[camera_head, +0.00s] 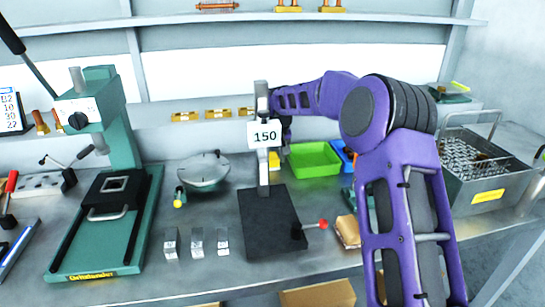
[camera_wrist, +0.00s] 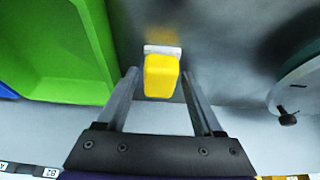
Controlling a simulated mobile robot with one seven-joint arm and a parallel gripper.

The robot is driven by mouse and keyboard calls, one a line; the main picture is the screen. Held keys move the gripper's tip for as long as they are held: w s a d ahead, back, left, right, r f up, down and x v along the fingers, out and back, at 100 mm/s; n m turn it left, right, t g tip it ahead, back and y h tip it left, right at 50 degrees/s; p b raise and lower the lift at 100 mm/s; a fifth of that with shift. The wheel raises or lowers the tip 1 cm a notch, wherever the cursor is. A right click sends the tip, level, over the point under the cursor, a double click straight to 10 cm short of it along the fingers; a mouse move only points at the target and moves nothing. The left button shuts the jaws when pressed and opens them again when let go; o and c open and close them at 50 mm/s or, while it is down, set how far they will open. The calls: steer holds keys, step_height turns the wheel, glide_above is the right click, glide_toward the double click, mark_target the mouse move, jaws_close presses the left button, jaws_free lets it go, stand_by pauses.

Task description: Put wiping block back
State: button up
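The wiping block, yellow with a pale pad along one edge, is in the wrist view (camera_wrist: 161,76). It lies on the grey bench beside the green tray (camera_wrist: 55,50). In the head view a yellow piece that looks like the block (camera_head: 274,161) shows just left of the green tray (camera_head: 314,160), partly hidden by the stand's column. My gripper (camera_wrist: 160,73) is open, its two fingers reaching along either side of the block with narrow gaps visible. In the head view my gripper's fingers are mostly hidden behind the column and the 150 sign.
The stand with the 150 sign (camera_head: 264,134) and dark base (camera_head: 270,222) is in front of my gripper. A round grey device (camera_head: 203,171) is left, a wire basket (camera_head: 474,160) right. Three small metal blocks (camera_head: 196,243) stand near the front. A blue bin (camera_head: 347,158) adjoins the tray.

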steer(key=shift+o, duration=0.4)
steer(key=shift+r, duration=0.1)
steer(key=shift+r, duration=0.3)
steer(key=p+v, duration=0.1)
steer(key=v, duration=1)
steer(key=shift+r+p, duration=0.3)
steer(key=shift+p, duration=0.1)
steer(key=shift+d, duration=0.15)
